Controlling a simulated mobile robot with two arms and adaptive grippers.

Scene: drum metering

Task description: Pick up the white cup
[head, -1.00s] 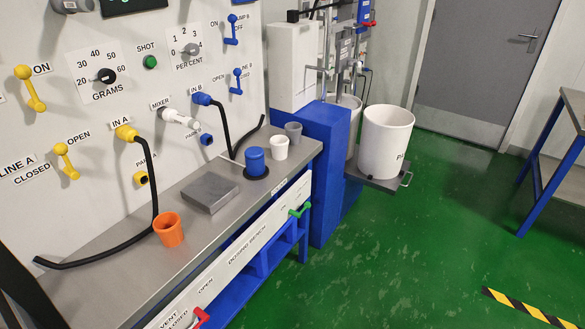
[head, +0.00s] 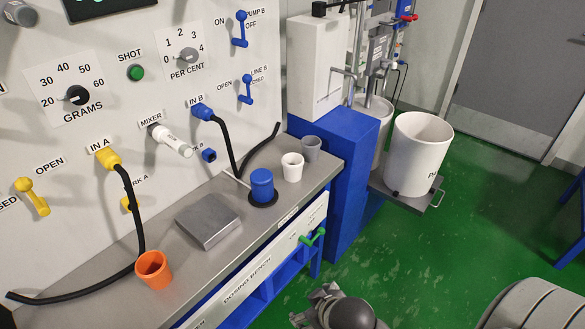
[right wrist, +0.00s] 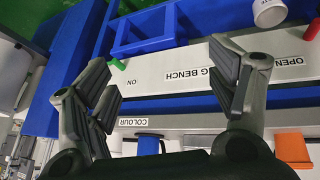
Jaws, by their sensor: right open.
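The white cup (head: 292,167) stands upright on the steel bench top in the head view, between a blue cylinder (head: 262,184) on a black disc and a grey cup (head: 311,148). My right gripper (head: 316,300) shows partly at the bottom of the head view, in front of the bench and well apart from the cup. In the right wrist view my right gripper (right wrist: 165,80) is open, its fingers wide apart with nothing between them, facing the bench front. My left gripper is not in view.
An orange cup (head: 153,270) and a flat grey block (head: 208,221) stand on the bench (head: 215,265). Black hoses hang from the panel. A green handle (head: 312,237) juts from the bench front. A white bucket (head: 418,153) stands right. Green floor is open there.

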